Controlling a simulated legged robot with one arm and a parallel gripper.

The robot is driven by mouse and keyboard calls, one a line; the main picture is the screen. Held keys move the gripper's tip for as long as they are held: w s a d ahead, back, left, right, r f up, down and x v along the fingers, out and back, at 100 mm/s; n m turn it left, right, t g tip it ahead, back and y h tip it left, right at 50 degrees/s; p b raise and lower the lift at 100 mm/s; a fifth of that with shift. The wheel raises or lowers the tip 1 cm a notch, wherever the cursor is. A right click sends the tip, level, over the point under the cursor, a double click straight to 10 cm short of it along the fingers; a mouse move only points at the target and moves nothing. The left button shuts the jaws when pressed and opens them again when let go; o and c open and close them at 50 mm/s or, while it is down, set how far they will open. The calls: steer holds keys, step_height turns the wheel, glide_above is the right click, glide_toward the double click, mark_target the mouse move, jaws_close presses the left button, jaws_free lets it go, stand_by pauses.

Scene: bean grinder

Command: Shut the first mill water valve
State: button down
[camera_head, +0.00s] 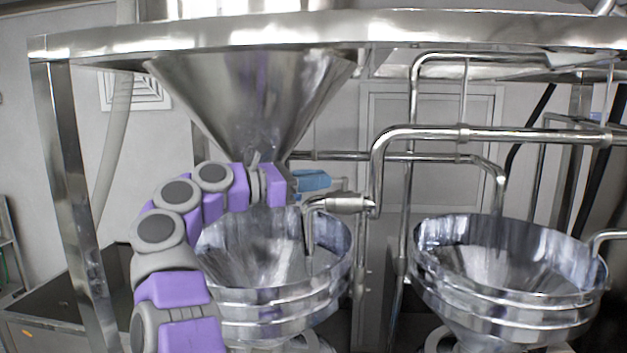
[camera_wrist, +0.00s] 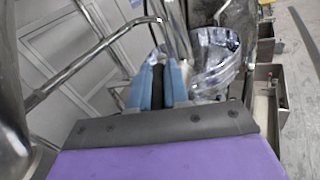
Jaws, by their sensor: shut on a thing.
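My gripper (camera_head: 318,181) has blue fingers and reaches right from my purple wrist, over the left steel bowl. It is at the water valve (camera_head: 346,203), a metal body on the pipe whose spout bends down into that bowl. In the wrist view the blue fingers of my gripper (camera_wrist: 160,88) are closed on a dark narrow piece between them, which looks like the valve handle (camera_wrist: 158,76). The fingers hide most of the handle, so its exact angle is unclear.
A steel funnel (camera_head: 255,95) hangs above the left bowl (camera_head: 275,290). A second bowl (camera_head: 510,275) stands at right under another pipe. Pipes (camera_head: 480,134) run just right of the valve. A steel frame leg (camera_head: 80,190) stands at left.

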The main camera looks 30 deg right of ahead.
steer(key=shift+a+t+b, duration=0.25)
steer(key=shift+t+b, duration=0.05)
steer(key=shift+b, duration=0.4)
steer(key=shift+s+f+n+t+b, duration=0.2)
steer(key=shift+n+t+b, duration=0.3)
steer(key=shift+b, duration=0.65)
steer(key=s+d+n+t+y+b, duration=0.3)
steer(key=s+n+t+y+b, duration=0.2)
steer(key=n+t+b, duration=0.5)
steer(key=shift+s+r+n+t+y+b, duration=0.35)
steer(key=shift+t+y+b, duration=0.95)
steer(key=shift+t+b, duration=0.8)
steer(key=shift+s+d+f+n+y, duration=0.1)
steer(key=shift+d+n+y, duration=0.05)
steer(key=shift+n+y, duration=0.15)
